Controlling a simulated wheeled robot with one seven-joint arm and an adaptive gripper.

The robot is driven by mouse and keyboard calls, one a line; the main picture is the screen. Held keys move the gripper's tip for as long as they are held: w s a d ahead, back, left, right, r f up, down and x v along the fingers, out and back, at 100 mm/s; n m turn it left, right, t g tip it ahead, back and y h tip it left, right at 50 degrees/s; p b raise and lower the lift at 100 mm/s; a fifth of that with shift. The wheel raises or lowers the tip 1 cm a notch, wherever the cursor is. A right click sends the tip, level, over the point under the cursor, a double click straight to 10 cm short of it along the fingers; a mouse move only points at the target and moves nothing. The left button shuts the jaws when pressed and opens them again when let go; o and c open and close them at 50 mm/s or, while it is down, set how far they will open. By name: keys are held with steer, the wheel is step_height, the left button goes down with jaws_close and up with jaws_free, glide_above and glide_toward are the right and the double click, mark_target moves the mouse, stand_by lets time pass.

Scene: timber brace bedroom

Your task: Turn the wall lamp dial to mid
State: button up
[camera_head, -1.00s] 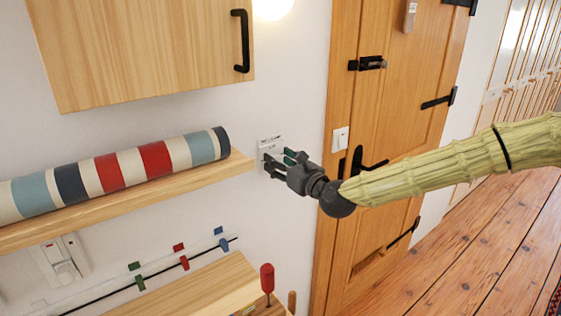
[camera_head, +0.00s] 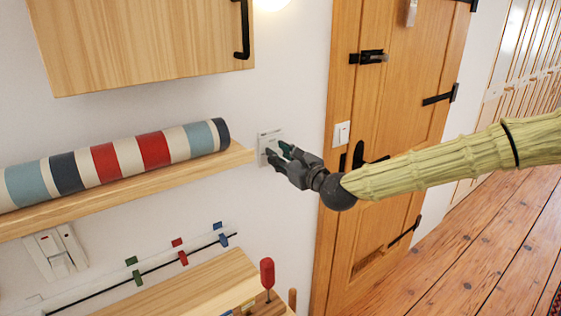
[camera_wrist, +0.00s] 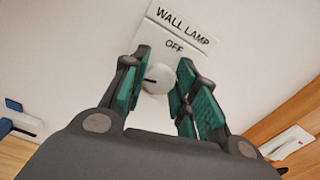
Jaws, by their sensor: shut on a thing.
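The wall lamp dial (camera_wrist: 158,76) is a small round white knob on a white plate (camera_wrist: 182,30) labelled "WALL LAMP" with "OFF" printed above the knob. My gripper (camera_wrist: 160,84) has its green-padded fingers on either side of the dial, shut on it. In the head view the plate (camera_head: 265,137) is on the white wall just beyond the right end of the shelf. There my gripper (camera_head: 278,156) reaches it from the right, and the fingers hide the dial. The dial's pointer is too unclear to read.
A wooden shelf (camera_head: 120,192) with a striped roll (camera_head: 130,160) ends just left of the plate. A cabinet (camera_head: 140,45) hangs above. A light switch (camera_head: 341,134) and a wooden door (camera_head: 405,100) are to the right. A red-handled tool (camera_head: 267,272) stands below.

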steer(key=shift+s+a+f+n+b, duration=0.1)
steer(key=shift+n+b, duration=2.2)
steer(key=shift+n, duration=1.5)
steer(key=shift+f+n+b, duration=0.1)
steer(key=shift+n+b, duration=2.2)
steer(key=shift+n, duration=1.5)
steer(key=o, duration=1)
steer(key=v, duration=1.2)
